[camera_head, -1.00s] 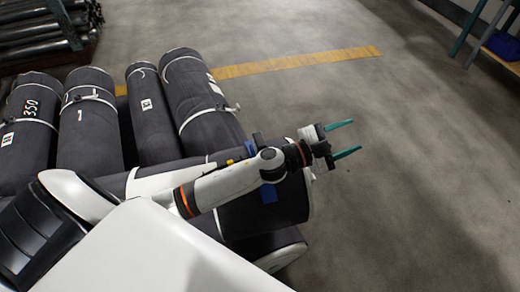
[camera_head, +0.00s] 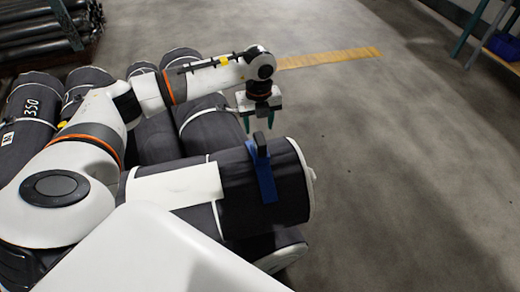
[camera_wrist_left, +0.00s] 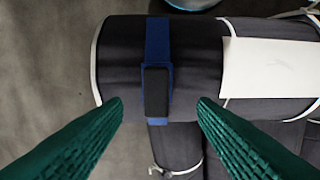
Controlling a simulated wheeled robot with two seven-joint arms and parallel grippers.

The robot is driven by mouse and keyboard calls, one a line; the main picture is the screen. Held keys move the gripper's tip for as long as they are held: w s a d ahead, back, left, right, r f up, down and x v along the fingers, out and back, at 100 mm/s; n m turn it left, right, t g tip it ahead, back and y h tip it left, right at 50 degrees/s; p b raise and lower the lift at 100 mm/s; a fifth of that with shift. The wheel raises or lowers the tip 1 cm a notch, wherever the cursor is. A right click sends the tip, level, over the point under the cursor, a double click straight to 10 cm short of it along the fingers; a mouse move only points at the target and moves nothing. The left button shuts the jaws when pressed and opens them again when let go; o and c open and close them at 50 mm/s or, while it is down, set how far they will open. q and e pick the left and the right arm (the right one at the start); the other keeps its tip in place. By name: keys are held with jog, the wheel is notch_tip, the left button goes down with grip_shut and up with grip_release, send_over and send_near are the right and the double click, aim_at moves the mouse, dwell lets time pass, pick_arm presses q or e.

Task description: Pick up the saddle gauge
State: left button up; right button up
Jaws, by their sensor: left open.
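The saddle gauge is a blue curved strap (camera_head: 266,184) with a black block-shaped handle (camera_head: 261,144) standing up on its top. It sits over the dark grey roll (camera_head: 235,190) near that roll's right end. My left gripper (camera_head: 260,122) points down just above and behind the handle in the head view, open and empty. In the left wrist view the two green fingers (camera_wrist_left: 160,105) are spread wide, with the black handle (camera_wrist_left: 157,90) and blue strap (camera_wrist_left: 158,38) between them in the picture. They look apart from it. My right gripper is not in view.
Several dark grey rolls with white bands (camera_head: 208,130) lie side by side behind the gauge's roll. A white label sheet (camera_head: 174,186) lies on the same roll, left of the gauge. Open concrete floor (camera_head: 410,180) with a yellow line (camera_head: 330,58) is on the right.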

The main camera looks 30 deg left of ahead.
aim_at(260, 138)
pick_arm(q)
jog(key=f, duration=0.9)
jog(key=shift+w+p, duration=0.2)
jog(key=shift+p, duration=0.2)
jog(key=shift+d, duration=0.1)
jog(key=shift+c, duration=0.4)
grip_shut()
